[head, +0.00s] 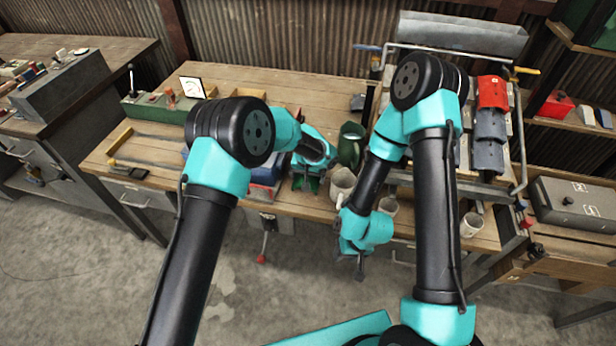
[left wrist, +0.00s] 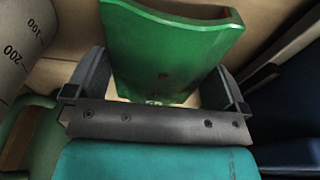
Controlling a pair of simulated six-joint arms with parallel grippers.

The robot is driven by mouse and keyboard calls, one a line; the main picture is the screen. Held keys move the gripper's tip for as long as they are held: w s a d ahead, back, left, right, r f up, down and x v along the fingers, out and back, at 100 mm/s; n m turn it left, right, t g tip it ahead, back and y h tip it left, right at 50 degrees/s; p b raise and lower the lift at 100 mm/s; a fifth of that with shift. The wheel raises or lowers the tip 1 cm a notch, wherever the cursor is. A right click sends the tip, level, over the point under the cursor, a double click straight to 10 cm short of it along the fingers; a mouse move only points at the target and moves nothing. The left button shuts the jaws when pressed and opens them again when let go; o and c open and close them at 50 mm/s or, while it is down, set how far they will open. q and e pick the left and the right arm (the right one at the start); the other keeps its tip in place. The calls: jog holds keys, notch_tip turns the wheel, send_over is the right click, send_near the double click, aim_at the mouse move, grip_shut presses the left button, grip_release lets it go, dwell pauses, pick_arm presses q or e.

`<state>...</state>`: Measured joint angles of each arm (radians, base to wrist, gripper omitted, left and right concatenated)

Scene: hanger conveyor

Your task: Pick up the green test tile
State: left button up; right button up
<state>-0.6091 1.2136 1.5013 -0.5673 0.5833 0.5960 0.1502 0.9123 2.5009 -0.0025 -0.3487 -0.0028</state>
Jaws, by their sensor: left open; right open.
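The green test tile (left wrist: 172,50) stands between the two fingers of my left gripper (left wrist: 158,88) in the left wrist view. The fingers are open, one on each side, with a gap visible beside the tile. In the head view a small part of the tile (head: 306,185) shows under my left gripper (head: 308,176) on the wooden bench; my arm hides most of it. My right gripper (head: 359,268) is open and empty, pointing down near the bench's front edge, away from the tile.
A marked white vessel (left wrist: 20,45) and a dark blue object (left wrist: 285,95) flank my left gripper. A rack with a red tile (head: 492,92) stands right. The bench's back middle (head: 300,90) is clear.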

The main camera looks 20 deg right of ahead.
dwell(0.4)
pick_arm(q)
jog(key=c, duration=0.7)
jog(key=shift+r, duration=0.15)
jog(key=shift+r, duration=0.65)
notch_tip(320, 180, up, 2)
jog(key=shift+r, duration=0.1)
jog(key=s+a+r, duration=0.1)
jog(key=s+a, duration=0.3)
jog(key=s, duration=1.1)
jog(key=shift+s+a, duration=0.2)
jog(key=shift+r, duration=0.1)
